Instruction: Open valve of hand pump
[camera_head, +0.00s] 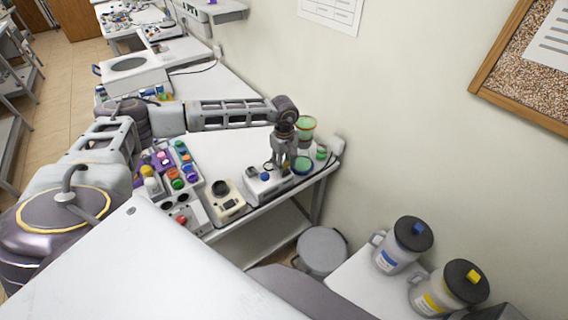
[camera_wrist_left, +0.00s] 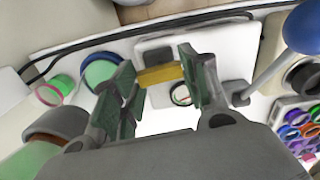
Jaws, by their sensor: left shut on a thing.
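The hand pump (camera_head: 262,188) is a small white unit near the table's front edge, with a blue-knobbed lever (camera_head: 265,176). In the left wrist view the lever's blue knob (camera_wrist_left: 304,27) is at the top right. My left gripper (camera_head: 284,168) reaches down over the pump's right part. In the left wrist view the green-padded fingers (camera_wrist_left: 163,85) are on either side of the yellow valve handle (camera_wrist_left: 161,75) and shut on it. My right gripper is not in view.
Green-topped containers (camera_head: 303,165) stand close to the right of the gripper. A beige device (camera_head: 224,203) and a rack of coloured caps (camera_head: 175,170) are to the left. White table surface (camera_head: 215,150) is clear behind.

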